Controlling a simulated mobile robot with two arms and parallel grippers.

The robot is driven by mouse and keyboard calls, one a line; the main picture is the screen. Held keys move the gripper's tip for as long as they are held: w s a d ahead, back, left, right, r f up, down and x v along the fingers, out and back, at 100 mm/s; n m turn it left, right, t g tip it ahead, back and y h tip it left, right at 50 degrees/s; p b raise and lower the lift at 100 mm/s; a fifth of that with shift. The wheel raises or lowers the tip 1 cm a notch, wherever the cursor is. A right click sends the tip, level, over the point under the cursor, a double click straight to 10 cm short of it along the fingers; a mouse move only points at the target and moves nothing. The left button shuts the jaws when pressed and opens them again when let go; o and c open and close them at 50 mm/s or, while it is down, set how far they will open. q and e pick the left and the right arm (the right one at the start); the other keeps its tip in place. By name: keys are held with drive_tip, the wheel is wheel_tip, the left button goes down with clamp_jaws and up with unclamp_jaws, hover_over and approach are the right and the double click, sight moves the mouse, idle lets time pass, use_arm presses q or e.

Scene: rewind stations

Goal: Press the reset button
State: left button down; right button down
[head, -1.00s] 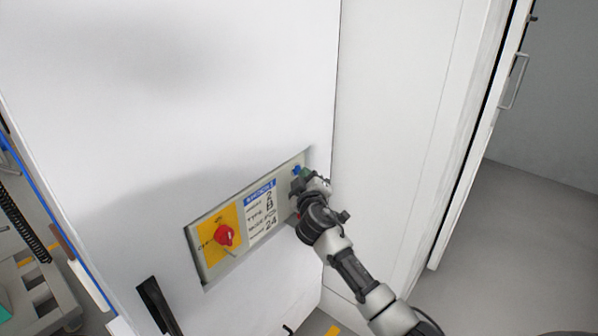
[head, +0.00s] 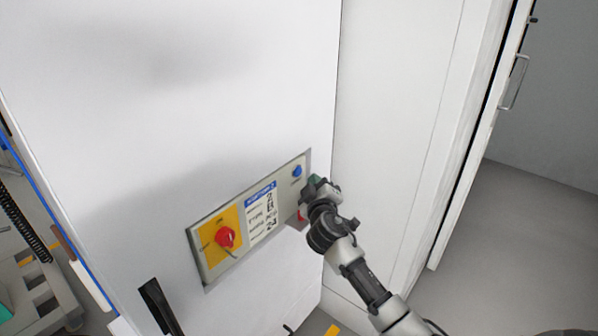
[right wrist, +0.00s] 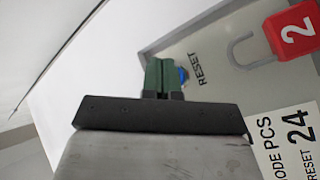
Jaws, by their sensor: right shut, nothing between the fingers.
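The blue reset button (head: 297,171) sits at the upper right of a grey control panel (head: 285,183) on a white cabinet. In the right wrist view the button (right wrist: 183,76) is partly hidden behind the green fingertips, beside the printed word RESET. My right gripper (head: 313,180) is shut and empty, just right of and below the button in the head view. In the right wrist view its fingertips (right wrist: 164,76) show together; the gap to the panel is hard to judge. My left gripper is not in view.
The panel also carries a red rotary switch (head: 225,236) on a yellow plate, a white label (head: 262,212) and a red padlock (right wrist: 291,30) with a 2. A black bar (head: 158,303) stands out at lower left. Open floor (head: 500,260) lies to the right.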

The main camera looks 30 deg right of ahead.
drive_tip(key=s, duration=0.1)
drive_tip(key=s+d, duration=0.1)
drive_tip(key=s, duration=0.1)
drive_tip(key=shift+s+d+p, duration=0.2)
drive_tip(key=shift+p, duration=0.15)
idle(0.5)
drive_tip(key=s+a+f+g+y, duration=0.1)
drive_tip(key=s+a+f+g, duration=0.2)
drive_tip(key=f, duration=0.8)
drive_tip(key=s+f+g+y+p, duration=0.15)
drive_tip(key=s+f, duration=0.35)
drive_tip(key=f, duration=0.7)
drive_tip(key=s+a+f+g+y, duration=0.2)
drive_tip(key=s+f+g, duration=0.15)
drive_tip(key=f, duration=0.75)
drive_tip(key=s+a+f+m+g+y, duration=0.1)
drive_tip(key=s+a+f+g, duration=0.15)
drive_tip(key=s+f, duration=0.6)
drive_tip(key=s+a+f+g+y, duration=0.1)
drive_tip(key=s+a+f+g, duration=0.15)
drive_tip(key=s+f, duration=0.65)
drive_tip(key=s+a+f+m+g, duration=0.1)
drive_tip(key=s+a, duration=0.1)
drive_tip(key=s, duration=0.9)
drive_tip(key=s+a+f+g, duration=0.1)
drive_tip(key=s+a+g, duration=0.1)
drive_tip(key=s, duration=0.9)
drive_tip(key=shift+a+f+m+y+p, duration=0.25)
drive_tip(key=shift+a+m+y+p, duration=0.1)
drive_tip(key=shift+m+y+p, duration=0.1)
